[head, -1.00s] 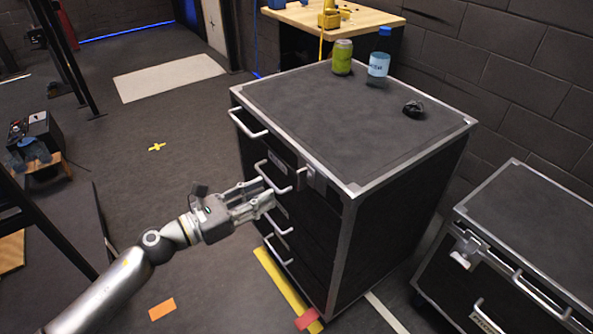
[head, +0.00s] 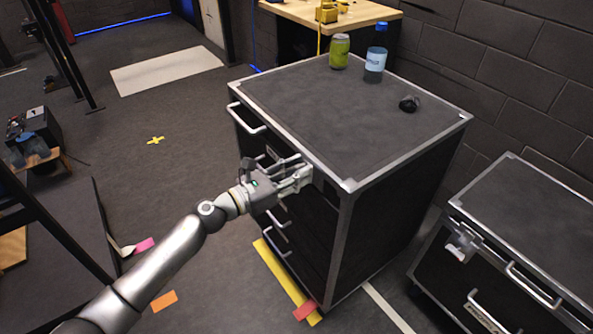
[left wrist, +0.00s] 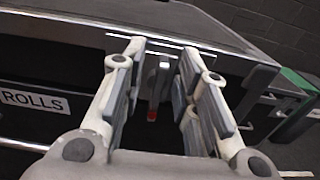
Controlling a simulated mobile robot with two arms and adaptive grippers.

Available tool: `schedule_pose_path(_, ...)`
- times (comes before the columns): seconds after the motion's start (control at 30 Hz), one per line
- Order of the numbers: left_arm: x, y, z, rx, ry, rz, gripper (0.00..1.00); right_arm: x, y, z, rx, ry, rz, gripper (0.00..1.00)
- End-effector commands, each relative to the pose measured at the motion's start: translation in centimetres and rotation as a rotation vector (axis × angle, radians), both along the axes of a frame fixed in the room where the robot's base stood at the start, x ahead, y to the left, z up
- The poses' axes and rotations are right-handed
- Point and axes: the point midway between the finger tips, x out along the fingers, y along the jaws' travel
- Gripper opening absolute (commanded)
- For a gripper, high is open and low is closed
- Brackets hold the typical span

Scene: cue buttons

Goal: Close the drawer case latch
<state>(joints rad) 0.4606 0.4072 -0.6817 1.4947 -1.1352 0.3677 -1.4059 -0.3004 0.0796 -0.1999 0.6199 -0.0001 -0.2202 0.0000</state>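The black drawer case (head: 395,200) with metal edges stands at the centre of the head view. Its latch (left wrist: 154,88) shows in the left wrist view as a narrow grey metal piece with a red tip, hanging at the front just below the top edge. My left gripper (head: 300,170) is at the upper front of the case, near its front corner, and largely covers the latch in the head view. In the left wrist view the gripper's fingers (left wrist: 157,85) are apart, one on each side of the latch. I cannot tell whether they touch it. My right gripper is not in view.
A second black case (head: 535,215) stands at the right.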

Motion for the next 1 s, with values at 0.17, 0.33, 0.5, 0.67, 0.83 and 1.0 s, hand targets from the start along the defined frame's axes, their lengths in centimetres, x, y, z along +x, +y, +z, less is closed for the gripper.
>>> schedule_pose_path(0.17, 0.0, 0.02, 0.02, 0.0, 0.0, 0.0, 0.14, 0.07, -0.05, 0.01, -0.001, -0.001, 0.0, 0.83)
schedule_pose_path(0.33, -0.02, 0.04, 0.02, 0.0, 0.0, 0.0, 0.0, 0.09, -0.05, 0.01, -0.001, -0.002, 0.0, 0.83)
schedule_pose_path(0.5, 0.0, 0.05, 0.03, -0.005, 0.007, 0.0, 0.0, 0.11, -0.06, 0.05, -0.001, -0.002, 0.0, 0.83)
schedule_pose_path(0.67, 0.07, 0.11, 0.04, -0.03, 0.041, 0.001, 0.0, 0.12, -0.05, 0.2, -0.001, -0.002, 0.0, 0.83)
schedule_pose_path(0.83, 0.21, 0.21, 0.07, -0.086, 0.119, 0.001, 0.0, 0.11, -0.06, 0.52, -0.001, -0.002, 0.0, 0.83)
schedule_pose_path(1.0, 0.39, 0.35, 0.08, -0.171, 0.235, 0.001, 0.0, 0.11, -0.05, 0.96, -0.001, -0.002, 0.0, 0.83)
